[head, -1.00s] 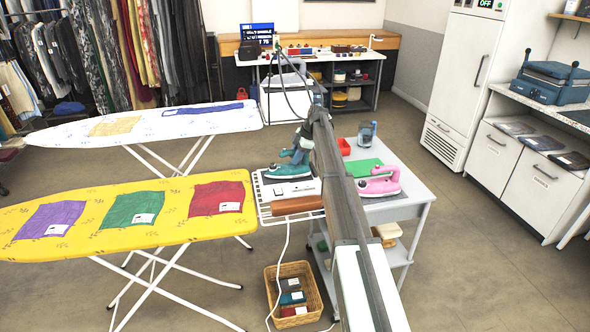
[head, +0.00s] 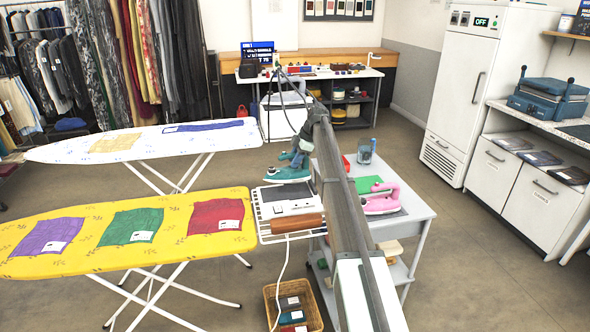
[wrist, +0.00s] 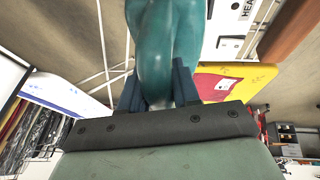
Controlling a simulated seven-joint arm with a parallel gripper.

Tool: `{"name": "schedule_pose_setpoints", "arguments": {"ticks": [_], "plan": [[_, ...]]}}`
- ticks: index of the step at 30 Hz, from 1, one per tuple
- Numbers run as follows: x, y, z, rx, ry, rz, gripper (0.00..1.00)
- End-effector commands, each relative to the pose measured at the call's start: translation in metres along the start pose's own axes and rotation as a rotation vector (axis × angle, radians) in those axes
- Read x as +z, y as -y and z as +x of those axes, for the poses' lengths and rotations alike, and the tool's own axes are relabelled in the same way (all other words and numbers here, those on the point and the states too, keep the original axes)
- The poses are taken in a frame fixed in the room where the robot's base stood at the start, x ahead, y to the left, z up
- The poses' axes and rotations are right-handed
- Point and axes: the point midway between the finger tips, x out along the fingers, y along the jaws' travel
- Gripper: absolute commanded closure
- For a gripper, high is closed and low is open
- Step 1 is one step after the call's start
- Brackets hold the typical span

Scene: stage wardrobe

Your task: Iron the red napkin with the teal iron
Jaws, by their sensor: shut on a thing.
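The teal iron (head: 288,174) hangs just above the iron rest (head: 262,215) at the right end of the yellow ironing board. My gripper (head: 299,152) is shut on its handle; my arm partly hides the grip in the head view. In the wrist view the teal handle (wrist: 153,45) stands between both fingers (wrist: 158,88). The red napkin (head: 204,216) lies flat on the yellow ironing board (head: 172,249), left of the iron, with a white tag on it. Part of the yellow board (wrist: 252,76) shows in the wrist view.
A purple napkin (head: 45,236) and a green napkin (head: 125,225) lie left of the red one. A pink iron (head: 382,199) stands on the grey trolley (head: 418,208). A white ironing board (head: 75,150) stands behind. A basket (head: 315,318) sits on the floor.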

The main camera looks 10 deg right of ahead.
Motion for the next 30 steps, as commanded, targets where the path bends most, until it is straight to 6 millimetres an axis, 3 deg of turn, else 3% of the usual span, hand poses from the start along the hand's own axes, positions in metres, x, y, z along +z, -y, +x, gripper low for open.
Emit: {"name": "schedule_pose_setpoints", "arguments": {"ticks": [6,11,14,19,26,30], "plan": [[-0.012,-0.006,-0.025,0.001,-0.001,-0.001,1.0],[-0.033,-0.009,-0.024,-0.007,-0.005,-0.019,1.0],[-0.058,-0.01,-0.016,-0.016,-0.01,-0.044,1.0],[-0.116,-0.007,0.004,-0.035,-0.022,-0.102,1.0],[-0.194,0.027,0.028,-0.061,-0.036,-0.181,1.0],[-0.235,0.06,0.04,-0.071,-0.038,-0.227,1.0]]}}
